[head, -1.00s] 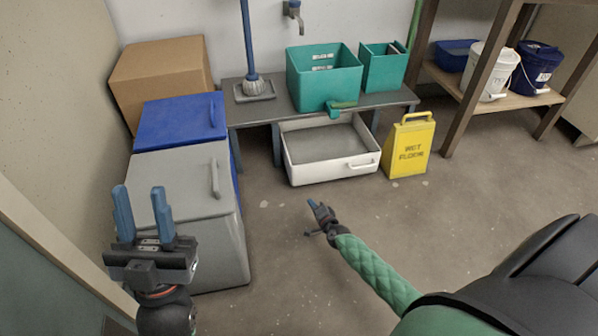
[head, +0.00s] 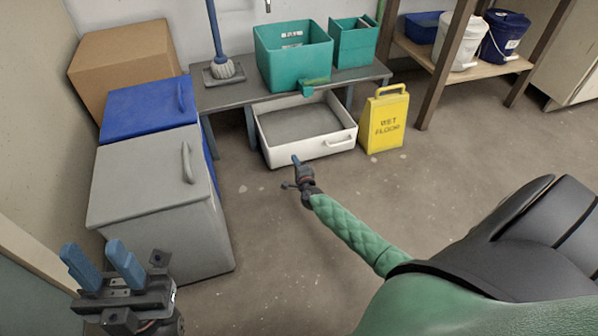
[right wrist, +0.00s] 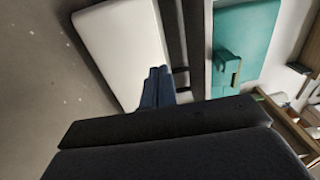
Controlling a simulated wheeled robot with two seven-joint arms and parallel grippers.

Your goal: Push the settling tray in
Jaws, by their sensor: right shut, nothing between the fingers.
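The settling tray (head: 283,155) is a white, shallow drawer-like box with grey contents and a handle on its front. It sits low beneath the grey bench and sticks out at the front. In the right wrist view, its white front (right wrist: 122,50) lies beyond the fingers. My right gripper (head: 296,162) is shut and empty, close to the tray's front face; I cannot tell whether it touches. Its blue fingers also show in the right wrist view (right wrist: 157,86). My left gripper (head: 103,264) is open and empty at the lower left, in front of the grey bin.
The grey bin (head: 150,205) and blue bin (head: 150,103) stand left of the tray. A yellow wet-floor sign (head: 384,122) stands just right of it. The floor before the tray is clear.

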